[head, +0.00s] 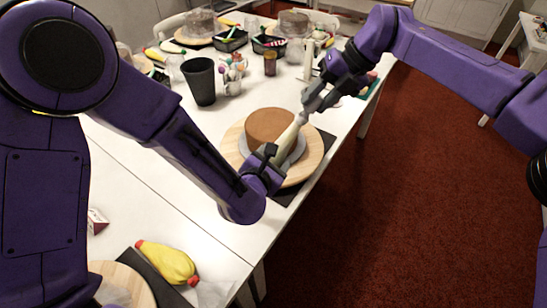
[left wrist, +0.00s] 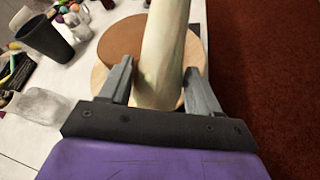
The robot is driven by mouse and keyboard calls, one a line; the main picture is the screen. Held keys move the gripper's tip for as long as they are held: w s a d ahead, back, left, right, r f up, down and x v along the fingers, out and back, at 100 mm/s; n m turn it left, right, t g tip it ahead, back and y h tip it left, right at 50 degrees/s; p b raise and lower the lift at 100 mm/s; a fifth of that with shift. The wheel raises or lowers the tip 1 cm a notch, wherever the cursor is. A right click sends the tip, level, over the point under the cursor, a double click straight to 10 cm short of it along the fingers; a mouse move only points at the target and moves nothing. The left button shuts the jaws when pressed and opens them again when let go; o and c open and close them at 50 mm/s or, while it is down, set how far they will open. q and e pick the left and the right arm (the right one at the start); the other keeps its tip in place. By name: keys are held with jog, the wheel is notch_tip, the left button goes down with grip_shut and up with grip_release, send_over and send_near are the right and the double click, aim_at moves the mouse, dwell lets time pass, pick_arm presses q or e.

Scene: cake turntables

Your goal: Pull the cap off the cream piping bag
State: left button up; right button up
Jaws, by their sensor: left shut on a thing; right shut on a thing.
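The cream piping bag (head: 285,140) is held slanted above the brown cake (head: 266,124) on its wooden turntable (head: 312,161). My left gripper (head: 269,156) is shut on the lower, wide end of the bag. In the left wrist view, the bag (left wrist: 163,50) runs up between the fingers of my left gripper (left wrist: 158,88). My right gripper (head: 305,108) is shut at the bag's upper, narrow end. The cap is too small and too covered by the right fingers to make out. The bag's upper end lies outside the left wrist view.
A yellow piping bag with red ends (head: 168,262) lies at the front left. A dark cup (head: 201,82) stands behind the cake. Bins and more turntables crowd the far table. Red carpet (head: 410,190) lies open to the right.

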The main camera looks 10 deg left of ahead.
jog(key=shift+w+d+r, duration=0.2)
jog(key=shift+d+r, duration=0.1)
jog(key=shift+r, duration=0.25)
jog(key=shift+w+d+r, duration=0.25)
jog(key=shift+d+r, duration=0.05)
jog(key=shift+r, duration=0.25)
jog(key=shift+w+d+r, duration=0.2)
jog(key=shift+d+r, duration=0.1)
jog(key=shift+r, duration=0.25)
